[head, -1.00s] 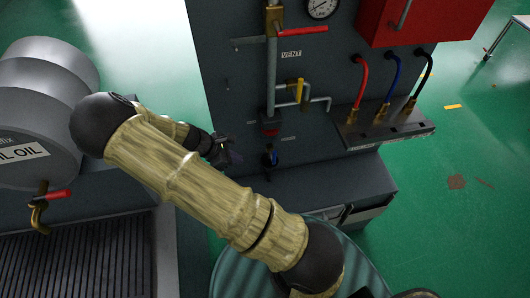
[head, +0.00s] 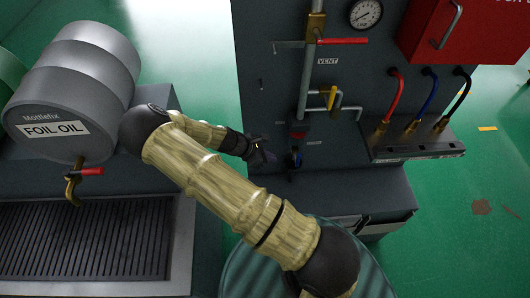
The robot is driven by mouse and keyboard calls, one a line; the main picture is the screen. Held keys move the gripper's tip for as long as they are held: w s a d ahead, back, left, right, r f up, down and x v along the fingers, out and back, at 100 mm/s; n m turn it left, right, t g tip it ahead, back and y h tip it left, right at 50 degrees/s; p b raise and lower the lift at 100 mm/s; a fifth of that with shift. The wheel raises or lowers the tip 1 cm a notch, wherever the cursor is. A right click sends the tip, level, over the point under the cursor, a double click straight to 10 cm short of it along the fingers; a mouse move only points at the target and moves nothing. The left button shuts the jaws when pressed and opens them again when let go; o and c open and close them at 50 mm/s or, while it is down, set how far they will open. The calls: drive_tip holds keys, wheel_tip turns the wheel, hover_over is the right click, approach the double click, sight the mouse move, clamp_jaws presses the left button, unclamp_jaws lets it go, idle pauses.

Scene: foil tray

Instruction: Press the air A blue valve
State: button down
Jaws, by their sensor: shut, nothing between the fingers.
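Red, blue and black hoses (head: 428,97) meet a ledge (head: 415,148) at right.

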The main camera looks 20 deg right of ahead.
sight(298, 160)
drive_tip(key=d+f+p, duration=0.3)
drive_tip(key=d+f, duration=0.1)
drive_tip(key=d, duration=0.3)
drive_tip(key=shift+s+d, duration=0.25)
drive_tip(key=shift+s, duration=0.05)
drive_tip(key=shift+w+a+r, duration=0.1)
drive_tip(key=shift+w, duration=0.05)
